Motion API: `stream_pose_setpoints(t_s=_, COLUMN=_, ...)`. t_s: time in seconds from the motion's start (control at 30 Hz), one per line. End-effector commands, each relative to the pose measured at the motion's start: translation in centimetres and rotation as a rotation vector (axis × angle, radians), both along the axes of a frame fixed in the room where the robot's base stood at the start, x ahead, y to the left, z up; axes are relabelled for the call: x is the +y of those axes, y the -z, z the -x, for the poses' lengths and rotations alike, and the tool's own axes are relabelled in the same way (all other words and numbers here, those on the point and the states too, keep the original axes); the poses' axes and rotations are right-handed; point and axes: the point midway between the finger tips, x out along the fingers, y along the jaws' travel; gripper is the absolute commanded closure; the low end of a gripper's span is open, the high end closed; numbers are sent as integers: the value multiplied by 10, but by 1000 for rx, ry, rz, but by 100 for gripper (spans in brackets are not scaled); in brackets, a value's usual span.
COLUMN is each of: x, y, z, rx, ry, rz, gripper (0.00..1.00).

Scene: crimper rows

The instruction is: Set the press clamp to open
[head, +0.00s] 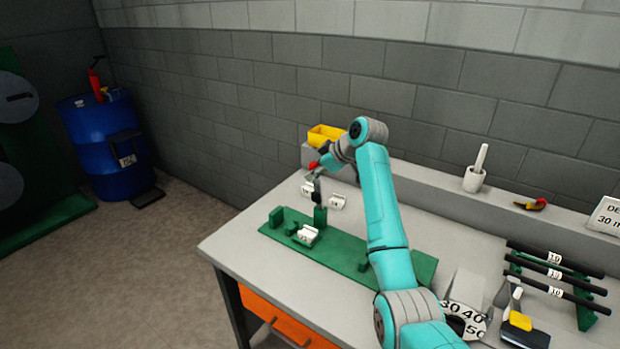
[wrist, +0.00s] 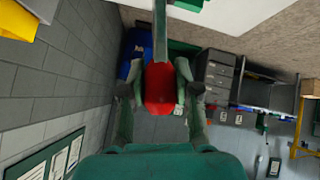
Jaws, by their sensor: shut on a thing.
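The press clamp stands on a long green base (head: 352,258) on the workbench, with a green post (head: 320,216) and a thin grey lever (head: 317,190) that rises nearly upright. The lever's red knob (head: 314,165) is at its top end. My gripper (head: 311,172) is at the knob, shut on it. In the wrist view the red knob (wrist: 158,88) sits between my two fingers (wrist: 158,98), and the grey lever (wrist: 160,30) runs up from it. A white numbered block (head: 307,233) sits on the base. My arm hides part of the base.
White numbered blocks (head: 337,202) lie behind the base. A yellow bin (head: 326,134) is near the wall. A mortar (head: 473,180) stands on the back ledge. At right are a rack of black rods (head: 553,272) and a numbered dial (head: 468,318). A blue barrel (head: 104,143) stands left on the floor.

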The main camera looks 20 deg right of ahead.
Motion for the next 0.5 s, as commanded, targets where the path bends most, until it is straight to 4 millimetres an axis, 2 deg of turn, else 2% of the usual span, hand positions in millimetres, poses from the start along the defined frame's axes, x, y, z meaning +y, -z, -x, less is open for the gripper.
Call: stream_pose_setpoints(t_s=0.5, x=-7, y=0, z=-5, rx=38, ry=2, rz=-51, gripper=100)
